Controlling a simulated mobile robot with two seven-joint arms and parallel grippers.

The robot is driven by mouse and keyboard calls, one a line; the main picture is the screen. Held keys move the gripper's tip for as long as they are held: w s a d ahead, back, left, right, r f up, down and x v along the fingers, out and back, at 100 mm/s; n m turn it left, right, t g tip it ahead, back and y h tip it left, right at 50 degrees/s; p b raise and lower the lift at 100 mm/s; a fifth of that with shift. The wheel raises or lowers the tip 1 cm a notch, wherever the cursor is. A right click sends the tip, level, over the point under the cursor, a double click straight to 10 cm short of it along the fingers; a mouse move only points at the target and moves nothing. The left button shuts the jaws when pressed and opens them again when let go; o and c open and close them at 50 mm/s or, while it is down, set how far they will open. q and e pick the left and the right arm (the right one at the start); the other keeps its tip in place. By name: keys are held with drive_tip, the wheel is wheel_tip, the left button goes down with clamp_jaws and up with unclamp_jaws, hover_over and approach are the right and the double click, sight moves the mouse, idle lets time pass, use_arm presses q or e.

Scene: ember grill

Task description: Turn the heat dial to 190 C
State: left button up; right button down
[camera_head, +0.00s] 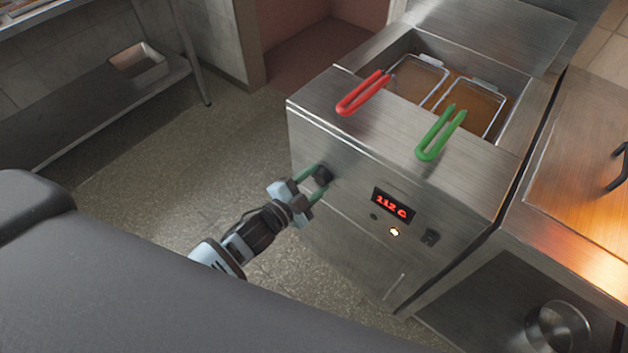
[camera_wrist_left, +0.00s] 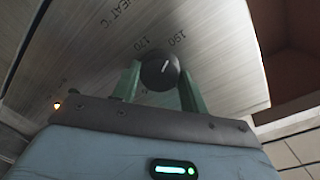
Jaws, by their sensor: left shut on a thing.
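The heat dial (camera_head: 323,176) is a small black knob on the left of the steel fryer's front panel (camera_head: 345,165). My left gripper (camera_head: 312,183) is shut on it, with a green finger on either side. In the left wrist view the round dial (camera_wrist_left: 160,70) sits between the fingertips, and its white pointer line shows, slightly slanted. Upside-down panel marks lie beyond it: what looks like 170 (camera_wrist_left: 141,45), 190 (camera_wrist_left: 177,40) and a HEAT label. The red display (camera_head: 393,205) reads about 112 C. My right gripper is not in view.
Fryer baskets with a red handle (camera_head: 362,93) and a green handle (camera_head: 440,134) sit on top. A lit lamp (camera_head: 394,231) and a dark switch (camera_head: 430,237) are right of the dial. A counter (camera_head: 570,190) adjoins at right; the floor at left is clear.

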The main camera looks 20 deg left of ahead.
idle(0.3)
use_arm(q)
drive_tip(key=o, duration=1)
drive_tip(key=shift+v, duration=3.9)
drive_tip(key=shift+r, duration=0.1)
drive_tip(key=s+f+n+g+y+p, duration=0.1)
drive_tip(key=s+n, duration=0.3)
drive_tip(key=s, duration=0.5)
drive_tip(key=s+a+f+n+g+y+p, duration=0.1)
drive_tip(key=s+n+g+p, duration=0.3)
drive_tip(key=s, duration=0.6)
drive_tip(key=s+f+n+g+y+p, duration=0.2)
drive_tip(key=s+n, duration=0.2)
drive_tip(key=s, duration=0.5)
drive_tip(key=shift+s+a+y+p, duration=0.3)
drive_tip(key=shift+s, duration=0.1)
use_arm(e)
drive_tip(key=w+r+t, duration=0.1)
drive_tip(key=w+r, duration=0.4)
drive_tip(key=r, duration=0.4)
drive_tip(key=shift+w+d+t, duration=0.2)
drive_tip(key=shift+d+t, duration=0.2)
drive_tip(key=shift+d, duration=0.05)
